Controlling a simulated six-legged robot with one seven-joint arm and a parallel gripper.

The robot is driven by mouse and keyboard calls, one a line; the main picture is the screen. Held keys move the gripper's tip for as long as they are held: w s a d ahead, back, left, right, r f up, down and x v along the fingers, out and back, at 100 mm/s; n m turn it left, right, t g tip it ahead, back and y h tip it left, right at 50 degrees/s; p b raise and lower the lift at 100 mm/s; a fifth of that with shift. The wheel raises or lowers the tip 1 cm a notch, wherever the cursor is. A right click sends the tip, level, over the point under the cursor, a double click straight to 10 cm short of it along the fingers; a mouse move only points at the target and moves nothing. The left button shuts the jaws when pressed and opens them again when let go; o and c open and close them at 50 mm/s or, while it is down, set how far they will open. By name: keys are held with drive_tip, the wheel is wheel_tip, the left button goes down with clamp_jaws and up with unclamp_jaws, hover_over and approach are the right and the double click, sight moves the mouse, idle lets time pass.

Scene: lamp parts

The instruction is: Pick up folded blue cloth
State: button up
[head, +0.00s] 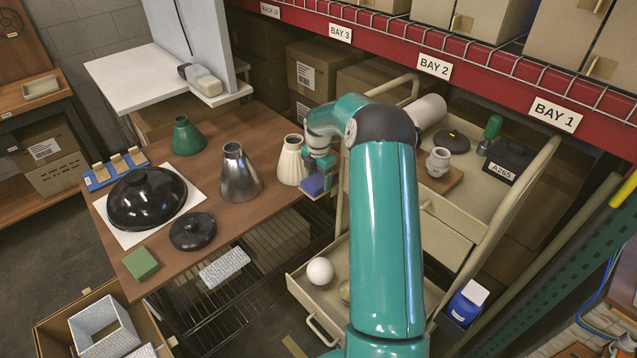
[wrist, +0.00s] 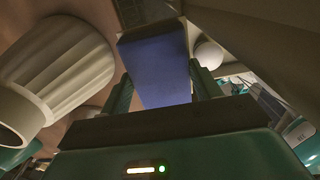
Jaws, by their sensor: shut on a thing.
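The folded blue cloth (head: 313,185) is a small blue block-like piece at the right edge of the brown table, beside the cream ribbed vase-shaped shade. My gripper (head: 322,178) is shut on it. In the wrist view the cloth (wrist: 158,70) sits between the two green fingers of my gripper (wrist: 162,88), with its flat blue face toward the camera. The arm partly hides the gripper in the head view. I cannot tell whether the cloth touches the table.
The cream shade (head: 292,160) stands close to the left of my gripper; a metal shade (head: 239,172) is further left. The beige cart (head: 432,232) with an open drawer holding a white ball (head: 320,271) is to the right.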

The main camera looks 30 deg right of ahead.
sight(317, 180)
drive_tip(key=shift+r, duration=0.85)
drive_tip(key=shift+a+r, duration=0.25)
drive_tip(key=shift+r, duration=0.8)
drive_tip(key=s+a, duration=0.2)
drive_tip(key=a, duration=1.5)
drive_tip(key=shift+s+a, duration=0.2)
drive_tip(key=shift+s, duration=0.05)
drive_tip(key=shift+f, duration=0.1)
